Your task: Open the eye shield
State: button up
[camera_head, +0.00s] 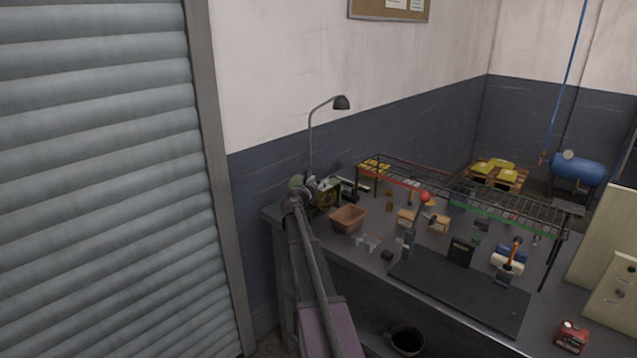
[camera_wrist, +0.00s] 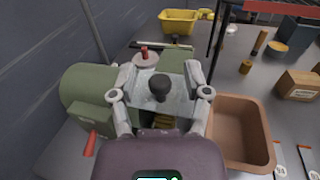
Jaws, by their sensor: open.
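A green bench grinder (camera_wrist: 88,92) fills the middle left of the wrist view. A pale, see-through plate that looks like the eye shield (camera_wrist: 150,107) sits at its front, with a dark round knob (camera_wrist: 160,88) on it. My gripper (camera_wrist: 161,76) is open, with one finger on each side of the shield and knob. I cannot tell whether the fingers touch it. In the head view my gripper (camera_head: 300,187) is at the bench's far left end, and the arm hides part of the grinder (camera_head: 326,197).
A brown bin (camera_wrist: 240,133) stands close right of the grinder and also shows in the head view (camera_head: 348,219). A yellow tray (camera_wrist: 179,22) is behind. A lamp (camera_head: 341,103) rises above my gripper. A wire rack (camera_head: 470,190) spans the cluttered bench, and the wall is close at left.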

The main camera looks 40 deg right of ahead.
grip_shut()
